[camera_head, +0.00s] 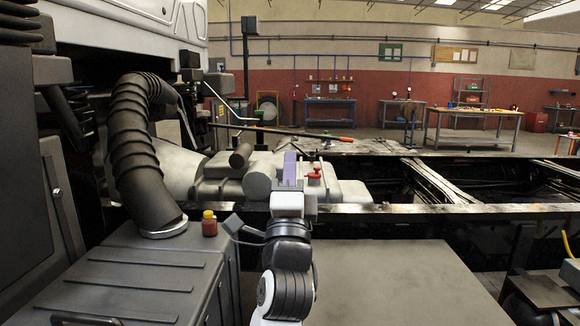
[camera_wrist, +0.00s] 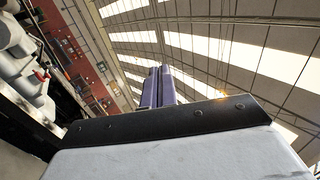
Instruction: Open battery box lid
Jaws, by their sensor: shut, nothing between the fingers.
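My gripper (camera_head: 290,157) points upward near the middle of the head view, in front of the truck chassis. Its two purple fingers lie side by side in the wrist view (camera_wrist: 159,72), shut with nothing between them. A wide flat grey cover (camera_head: 385,275) lies low, right of my arm. A dark grey ribbed box top (camera_head: 125,285) lies at lower left. No label shows which of the two is the battery box lid. Both look closed, and my gripper is above and apart from them. My arm hides part of the flat cover's left side.
A black corrugated hose (camera_head: 138,140) rises behind the ribbed box. A small red and yellow bottle (camera_head: 209,224) stands near the hose. The chassis rail (camera_head: 440,209) runs behind the flat cover. Workbenches (camera_head: 470,125) stand far back. The space above the flat cover looks clear.

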